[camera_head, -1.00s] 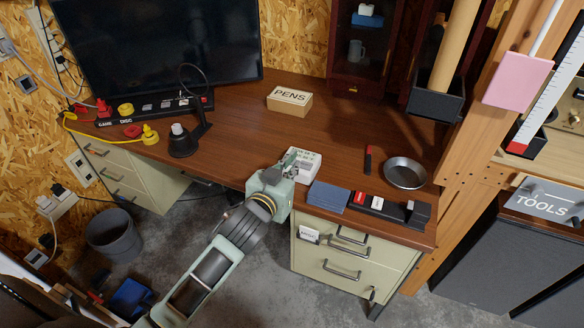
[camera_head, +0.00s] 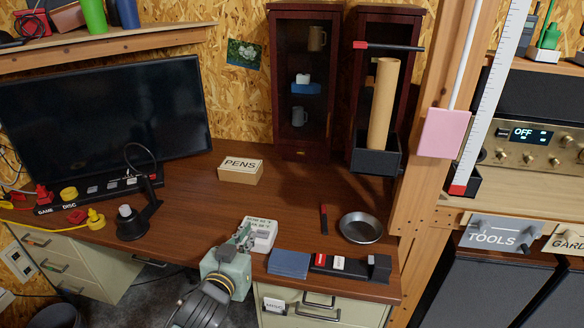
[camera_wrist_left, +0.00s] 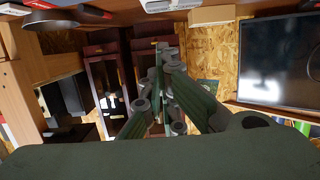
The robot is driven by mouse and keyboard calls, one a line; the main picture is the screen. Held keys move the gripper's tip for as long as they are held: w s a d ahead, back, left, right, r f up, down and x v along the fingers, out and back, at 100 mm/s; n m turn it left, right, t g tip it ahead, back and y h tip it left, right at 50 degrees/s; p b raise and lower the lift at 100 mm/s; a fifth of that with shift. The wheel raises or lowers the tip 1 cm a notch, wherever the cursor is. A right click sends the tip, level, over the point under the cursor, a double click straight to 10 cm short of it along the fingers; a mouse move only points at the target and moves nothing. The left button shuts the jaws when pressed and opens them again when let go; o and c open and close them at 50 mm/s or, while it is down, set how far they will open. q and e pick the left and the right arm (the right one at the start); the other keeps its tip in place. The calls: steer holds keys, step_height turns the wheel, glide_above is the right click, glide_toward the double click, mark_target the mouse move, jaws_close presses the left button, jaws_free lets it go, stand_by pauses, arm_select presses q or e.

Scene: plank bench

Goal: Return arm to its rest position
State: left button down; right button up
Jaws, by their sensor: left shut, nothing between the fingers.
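My left gripper (camera_head: 246,236) is at the front edge of the brown desk (camera_head: 190,215), just left of and partly in front of a small white labelled box (camera_head: 262,232). Its fingers are closed together and hold nothing. I cannot tell whether it touches the box. My left arm comes up to it from the bottom of the head view. In the left wrist view, which is upside down, the closed fingers (camera_wrist_left: 162,65) point towards the cabinets. My right gripper is in neither view.
A blue block (camera_head: 289,263) and a black tray (camera_head: 345,266) lie right of the gripper. The desk's middle is clear.

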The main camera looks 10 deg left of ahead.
arm_select(q)
steer(key=s+f+m+g, duration=0.1)
steer(key=s+f+g, duration=0.35)
steer(key=s, duration=0.65)
steer(key=s+f+g, duration=0.4)
steer(key=s+f, duration=0.1)
steer(key=s, duration=0.5)
steer(key=s+f+m+g, duration=0.1)
steer(key=s+f+g, duration=0.35)
steer(key=s, duration=0.65)
step_height(320, 180, down, 26)
steer(key=s, duration=0.1)
steer(key=s+a+f+g, duration=0.1)
steer(key=s+a+f, duration=0.2)
steer(key=s+f, duration=1.3)
steer(key=shift+s+y, duration=0.3)
steer(key=shift+s, duration=0.3)
